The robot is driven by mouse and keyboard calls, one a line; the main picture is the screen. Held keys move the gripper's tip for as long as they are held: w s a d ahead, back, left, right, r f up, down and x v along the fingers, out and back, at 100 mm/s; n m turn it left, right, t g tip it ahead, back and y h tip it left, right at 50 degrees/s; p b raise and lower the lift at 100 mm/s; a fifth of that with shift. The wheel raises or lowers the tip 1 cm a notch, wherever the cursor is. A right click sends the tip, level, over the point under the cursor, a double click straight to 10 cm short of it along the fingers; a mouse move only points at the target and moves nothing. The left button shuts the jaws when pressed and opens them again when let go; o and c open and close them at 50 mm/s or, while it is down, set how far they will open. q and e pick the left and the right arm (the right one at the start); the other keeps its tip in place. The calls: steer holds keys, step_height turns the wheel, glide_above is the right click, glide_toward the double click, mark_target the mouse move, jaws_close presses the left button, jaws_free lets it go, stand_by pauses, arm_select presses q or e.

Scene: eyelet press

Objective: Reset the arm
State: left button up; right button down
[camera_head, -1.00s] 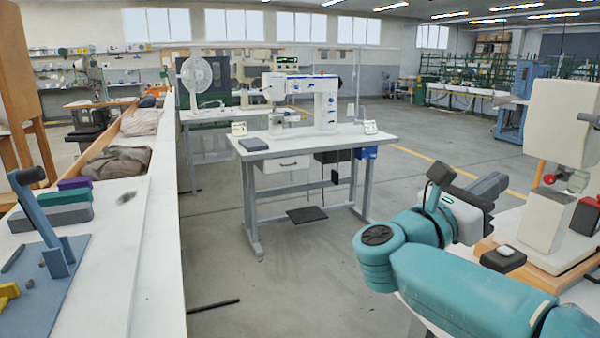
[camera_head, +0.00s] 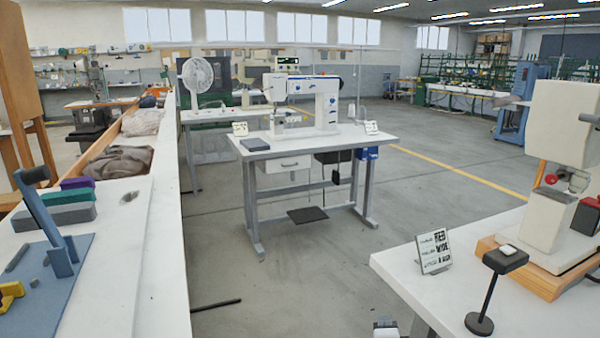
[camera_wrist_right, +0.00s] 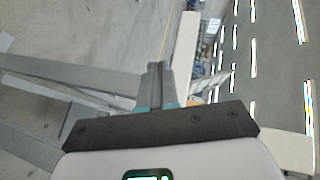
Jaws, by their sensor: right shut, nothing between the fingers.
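My right arm has almost left the head view. Only a small white and dark bit of my right gripper (camera_head: 385,329) shows at the bottom edge, in front of the white right-hand table (camera_head: 400,272). In the right wrist view the grey fingers of my right gripper (camera_wrist_right: 157,72) are together, with nothing held between them. They point out over the grey floor. My left gripper is in neither view.
A cream press (camera_head: 562,110) stands on a wooden base on the right table. A sign card (camera_head: 433,252) and a black stand with a white button (camera_head: 505,262) are near it. A blue hand-lever tool (camera_head: 45,225) is on the left counter.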

steer(key=s+a+f+n+g+y, duration=0.1)
steer(key=s+f+n+g+y, duration=0.2)
steer(key=f, duration=0.4)
steer(key=s+a+f+n+g, duration=0.1)
steer(key=s+f+n, duration=0.2)
steer(key=s+f, duration=0.25)
steer(key=s+a+f+n+g+y, duration=0.25)
steer(key=s+f+n+g, duration=0.35)
steer(key=s, duration=0.6)
steer(key=s+a+f+n+g+y, duration=0.2)
steer(key=s+a+f+n+g, duration=0.15)
steer(key=s+f, duration=0.7)
steer(key=s+r+p, duration=0.3)
steer(key=r+p, duration=1.4)
steer(key=r, duration=0.2)
steer(key=shift+s+d+r+g, duration=0.15)
steer(key=shift+d+r+g, duration=0.2)
steer(key=shift+g, duration=0.1)
steer(key=shift+f+n, duration=0.15)
steer(key=shift+n, duration=0.1)
steer(key=shift+s, duration=0.1)
